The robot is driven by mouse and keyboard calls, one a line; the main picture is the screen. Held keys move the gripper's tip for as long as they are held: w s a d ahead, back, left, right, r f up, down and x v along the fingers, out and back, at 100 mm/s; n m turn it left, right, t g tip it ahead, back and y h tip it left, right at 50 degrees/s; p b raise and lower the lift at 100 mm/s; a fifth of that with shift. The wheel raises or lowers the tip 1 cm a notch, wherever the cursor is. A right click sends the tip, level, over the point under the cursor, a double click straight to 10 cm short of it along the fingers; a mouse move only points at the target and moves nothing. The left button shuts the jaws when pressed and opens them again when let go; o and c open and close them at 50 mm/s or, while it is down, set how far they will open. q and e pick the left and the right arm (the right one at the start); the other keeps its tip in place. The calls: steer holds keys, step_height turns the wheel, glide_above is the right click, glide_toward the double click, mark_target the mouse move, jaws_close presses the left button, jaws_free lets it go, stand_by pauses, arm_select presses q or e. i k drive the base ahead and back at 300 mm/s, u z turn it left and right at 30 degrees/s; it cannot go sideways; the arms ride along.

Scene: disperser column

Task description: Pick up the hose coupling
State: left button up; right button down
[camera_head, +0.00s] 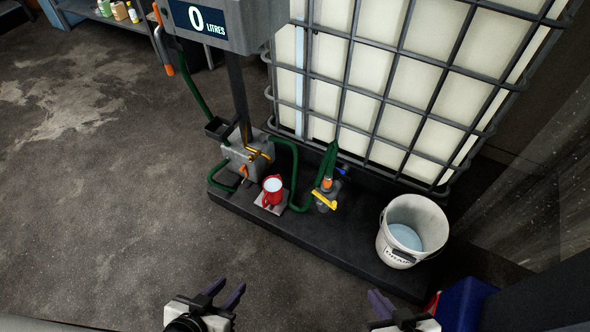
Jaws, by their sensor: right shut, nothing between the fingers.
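What looks like the hose coupling (326,186) is a small fitting with an orange part at the end of a green hose. It sits by a yellow lever (325,201) on the black platform, in front of the caged tank. Its exact outline is too small to tell. My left gripper (231,290) is at the bottom centre-left, with its two dark fingers apart and nothing between them. My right gripper (382,303) is at the bottom right of centre, shut and empty. Both grippers are well apart from the coupling, on the near side of the platform.
A red jug (272,189) stands on a small plate left of the coupling. A white bucket (413,214) with liquid stands to the right. The caged tank (400,80) rises behind. A dispenser post (238,85) with a display reading 0 litres stands left. The left floor is clear.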

mark_target(326, 187)
steer(key=z, duration=0.1)
steer(key=i, duration=1.1)
steer(key=z, duration=0.65)
